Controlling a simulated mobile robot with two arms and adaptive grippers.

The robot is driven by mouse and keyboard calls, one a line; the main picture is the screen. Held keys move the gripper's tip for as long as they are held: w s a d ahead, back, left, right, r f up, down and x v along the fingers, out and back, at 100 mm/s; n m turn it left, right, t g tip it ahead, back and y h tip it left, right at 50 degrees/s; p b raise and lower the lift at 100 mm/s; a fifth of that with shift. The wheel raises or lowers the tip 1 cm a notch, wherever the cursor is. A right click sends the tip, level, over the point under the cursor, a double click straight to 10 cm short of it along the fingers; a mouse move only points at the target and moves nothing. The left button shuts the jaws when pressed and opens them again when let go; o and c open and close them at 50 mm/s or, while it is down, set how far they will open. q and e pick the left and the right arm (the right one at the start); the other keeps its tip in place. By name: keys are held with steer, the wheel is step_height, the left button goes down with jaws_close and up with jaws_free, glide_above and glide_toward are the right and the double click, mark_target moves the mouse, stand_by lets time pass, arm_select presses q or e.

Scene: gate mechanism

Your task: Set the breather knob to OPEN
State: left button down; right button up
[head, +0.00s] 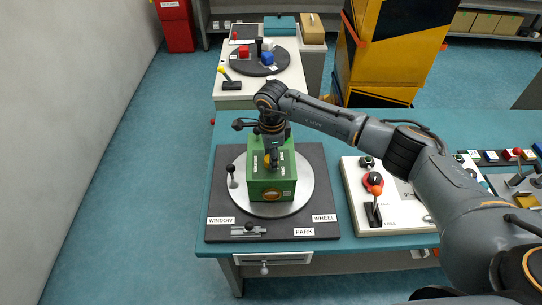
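A green box (258,184) stands on a round silver plate (297,202) set in a dark square base on the table. A small yellow part (267,159) shows on its top, and a round brown-gold emblem is on its near side. My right gripper (273,158) points down onto the top of the box, beside the yellow part. The gripper and wrist cover much of the top. I cannot make out the breather knob or its OPEN mark, nor whether the fingers are open or shut. My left gripper is not in view.
The base (325,225) carries WINDOW, WHEEL and PARK labels, an upright black-knobbed lever (231,176) and a slider (249,229). A white panel (362,213) with a red-and-black control stands right. My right arm spans above it. Another turntable (262,60) is at the back.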

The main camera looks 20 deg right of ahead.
steer(key=m+b, duration=0.2)
steer(key=b, duration=0.1)
steer(key=m+b, duration=0.1)
steer(key=m, duration=0.1)
steer(key=shift+w+f+b, duration=0.1)
steer(key=shift+f+b, duration=0.15)
steer(key=shift+b, duration=0.05)
steer(key=m+b, duration=0.3)
steer(key=m, duration=0.1)
steer(key=shift+a+m+h+b, duration=0.1)
steer(key=shift+m+h+b, duration=0.2)
steer(key=shift+m+b, duration=0.1)
steer(key=m+b, duration=0.3)
steer(key=m, duration=0.2)
steer(key=shift+r, duration=0.1)
steer(key=shift+w+r+m+g+b, duration=0.15)
steer(key=shift+m+g+b, duration=0.25)
steer(key=shift+m+b, duration=1.15)
steer(key=shift+m+p, duration=0.45)
steer(key=shift+m, duration=0.2)
steer(key=o, duration=1.2)
